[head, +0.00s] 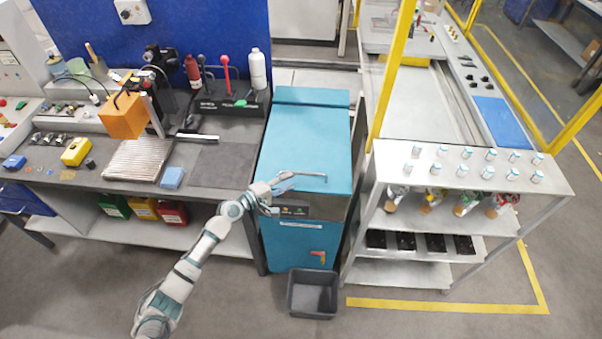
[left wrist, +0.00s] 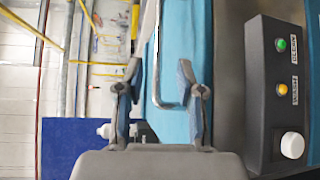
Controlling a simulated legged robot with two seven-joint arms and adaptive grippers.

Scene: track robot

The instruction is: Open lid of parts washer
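The parts washer (head: 290,244) is a teal cabinet in the middle of the head view. Its teal lid (head: 308,130) lies shut on top. A thin silver handle (head: 312,175) runs along the lid's front part; in the left wrist view the bent handle bar (left wrist: 156,85) shows between the fingers against the teal lid (left wrist: 177,60). My left gripper (head: 286,183) is at the handle's left end, above the front of the lid. In the left wrist view its two fingers (left wrist: 159,72) stand apart, one on each side of the bar, with gaps. My right gripper is out of view.
A dark control panel (left wrist: 282,95) with a green button, a yellow button and a white knob sits beside the fingers. A grey bin (head: 312,293) stands on the floor in front. A cluttered workbench (head: 222,165) is left, a metal rack (head: 465,168) right.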

